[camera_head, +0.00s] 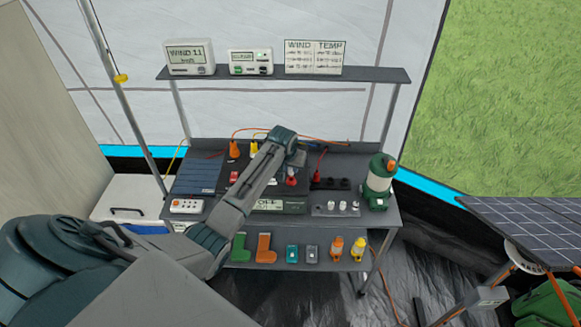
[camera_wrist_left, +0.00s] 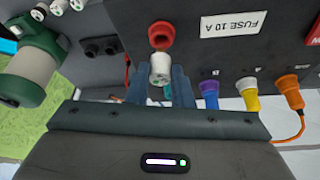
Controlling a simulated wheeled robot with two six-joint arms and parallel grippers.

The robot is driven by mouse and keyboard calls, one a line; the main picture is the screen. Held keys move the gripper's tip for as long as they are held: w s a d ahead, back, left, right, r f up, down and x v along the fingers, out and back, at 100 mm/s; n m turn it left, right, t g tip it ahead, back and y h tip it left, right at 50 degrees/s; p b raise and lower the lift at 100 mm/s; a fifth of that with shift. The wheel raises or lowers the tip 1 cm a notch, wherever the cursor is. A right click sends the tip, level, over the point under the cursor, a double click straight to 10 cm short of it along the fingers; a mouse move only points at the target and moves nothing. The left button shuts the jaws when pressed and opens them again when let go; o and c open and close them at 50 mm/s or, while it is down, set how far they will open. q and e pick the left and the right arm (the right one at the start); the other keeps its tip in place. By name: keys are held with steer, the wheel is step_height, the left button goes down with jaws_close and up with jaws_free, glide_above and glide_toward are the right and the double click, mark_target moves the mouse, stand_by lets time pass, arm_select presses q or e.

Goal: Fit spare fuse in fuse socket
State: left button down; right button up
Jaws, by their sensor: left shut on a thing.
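My left gripper (camera_wrist_left: 160,92) is shut on a white cylindrical fuse (camera_wrist_left: 160,72), which sits between its two dark fingers in the left wrist view. The red fuse socket (camera_wrist_left: 160,35) is just beyond the fuse in that view, on a dark panel beside an upside-down "FUSE 10 A" label (camera_wrist_left: 232,24). The fuse's far end is very close to the socket's rim; I cannot tell whether they touch. In the head view my left gripper (camera_head: 294,158) is over the bench's panel, and its arm hides part of it. My right gripper is not in view.
Purple (camera_wrist_left: 209,93), yellow (camera_wrist_left: 247,95) and orange (camera_wrist_left: 290,93) plugs stand close beside the gripper. A green lantern (camera_head: 379,182) stands at the bench's right end, near several white pieces (camera_head: 343,206) on a grey plate. A shelf (camera_head: 283,76) with displays spans above.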

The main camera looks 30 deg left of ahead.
mark_target(290, 172)
arm_select(q)
steer(key=shift+f, duration=0.15)
steer(key=shift+f+b, duration=0.3)
steer(key=shift+f, duration=0.45)
steer(key=shift+f, duration=0.6)
steer(key=c, duration=1.2)
jaws_free()
steer(key=b+v, duration=0.3)
steer(key=v, duration=0.8)
steer(key=shift+b, duration=0.3)
